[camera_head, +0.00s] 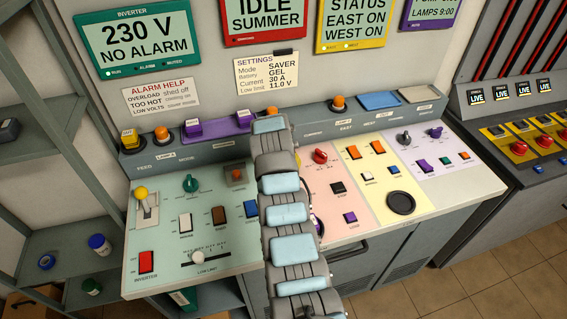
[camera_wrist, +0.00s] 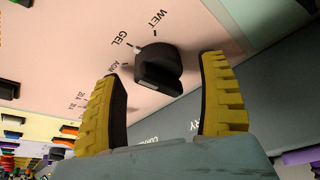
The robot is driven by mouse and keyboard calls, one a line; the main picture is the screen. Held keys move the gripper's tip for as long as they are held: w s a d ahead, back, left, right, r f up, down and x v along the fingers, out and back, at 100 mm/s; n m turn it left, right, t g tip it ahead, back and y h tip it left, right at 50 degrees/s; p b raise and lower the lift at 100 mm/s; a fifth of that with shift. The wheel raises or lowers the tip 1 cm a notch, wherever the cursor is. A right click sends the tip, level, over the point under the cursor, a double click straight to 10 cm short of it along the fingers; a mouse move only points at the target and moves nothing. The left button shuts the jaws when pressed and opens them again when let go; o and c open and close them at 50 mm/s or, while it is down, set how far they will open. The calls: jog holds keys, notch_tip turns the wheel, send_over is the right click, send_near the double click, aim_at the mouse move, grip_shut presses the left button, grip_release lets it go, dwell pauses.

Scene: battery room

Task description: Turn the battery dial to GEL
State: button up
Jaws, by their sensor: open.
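The battery dial (camera_wrist: 158,72) is a black knob on a pale pink panel in the wrist view. Its raised grip has a light mark at the upper-left end, beside the GEL label (camera_wrist: 120,38). My gripper (camera_wrist: 163,69) is open, with one yellow finger on each side of the dial. A gap shows between the dial and both fingers. In the head view my arm hides the dial and the gripper.
In the head view, the pink panel (camera_head: 335,205) has a red knob (camera_head: 320,156) and buttons near my arm. A green panel (camera_head: 165,255) lies left of my arm. A settings note (camera_head: 266,72) on the wall reads Battery GEL.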

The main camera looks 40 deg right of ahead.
jog(key=v, duration=1.1)
jog(key=shift+r, duration=0.1)
dwell(0.4)
